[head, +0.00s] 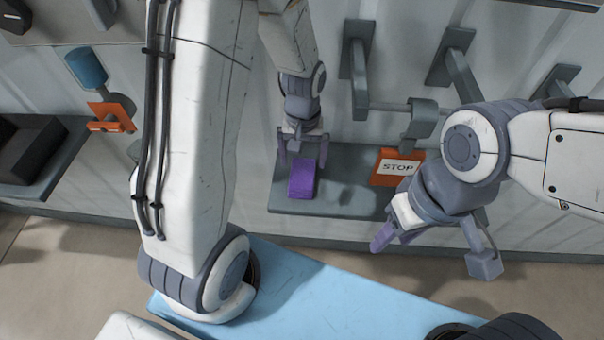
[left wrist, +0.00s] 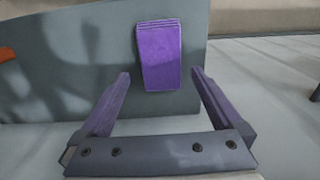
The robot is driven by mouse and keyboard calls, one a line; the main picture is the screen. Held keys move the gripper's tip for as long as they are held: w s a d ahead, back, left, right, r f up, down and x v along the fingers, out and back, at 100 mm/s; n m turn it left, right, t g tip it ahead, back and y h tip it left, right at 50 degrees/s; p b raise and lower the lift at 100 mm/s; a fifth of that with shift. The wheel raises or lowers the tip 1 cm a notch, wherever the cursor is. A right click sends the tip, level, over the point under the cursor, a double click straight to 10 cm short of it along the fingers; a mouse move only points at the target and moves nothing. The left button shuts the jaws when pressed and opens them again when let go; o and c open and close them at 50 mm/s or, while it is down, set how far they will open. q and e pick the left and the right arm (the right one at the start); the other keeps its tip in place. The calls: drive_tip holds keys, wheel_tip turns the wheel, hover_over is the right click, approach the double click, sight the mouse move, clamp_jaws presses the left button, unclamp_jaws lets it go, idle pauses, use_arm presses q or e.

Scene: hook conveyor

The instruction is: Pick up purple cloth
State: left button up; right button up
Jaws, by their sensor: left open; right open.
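The purple cloth (head: 302,181) is a folded block that lies on a grey shelf (head: 345,204) against the wall. In the left wrist view the cloth (left wrist: 159,56) is ahead, between the lines of the two fingers. My left gripper (head: 302,158) is open at the cloth, with its fingers to either side in the head view. In the left wrist view the left gripper (left wrist: 160,85) holds nothing. Whether a finger touches the cloth cannot be told. My right gripper (head: 430,257) is open and empty, in front of the shelf's right end.
An orange STOP sign (head: 397,167) stands at the shelf's right part, near my right arm. Grey hooks and a rail (head: 385,106) are on the wall above. An orange holder (head: 110,117) and a blue cylinder (head: 87,68) are at the left.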

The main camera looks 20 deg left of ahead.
sight(302, 174)
use_arm(q)
drive_tip(key=shift+s+f+p, duration=0.15)
drive_tip(key=shift+f+p, duration=0.2)
drive_tip(key=shift+f, duration=1.2)
drive_tip(key=shift+s+f+p, duration=0.1)
drive_tip(key=shift+f+p, duration=0.2)
drive_tip(key=shift+f, duration=1.2)
drive_tip(key=shift+c, duration=0.3)
drive_tip(key=c, duration=1.1)
drive_tip(key=shift+c, duration=0.2)
drive_tip(key=shift+r, duration=0.2)
wheel_tip(302, 174, up, 10)
drive_tip(key=shift+f+b, duration=0.15)
drive_tip(key=shift+b, duration=0.3)
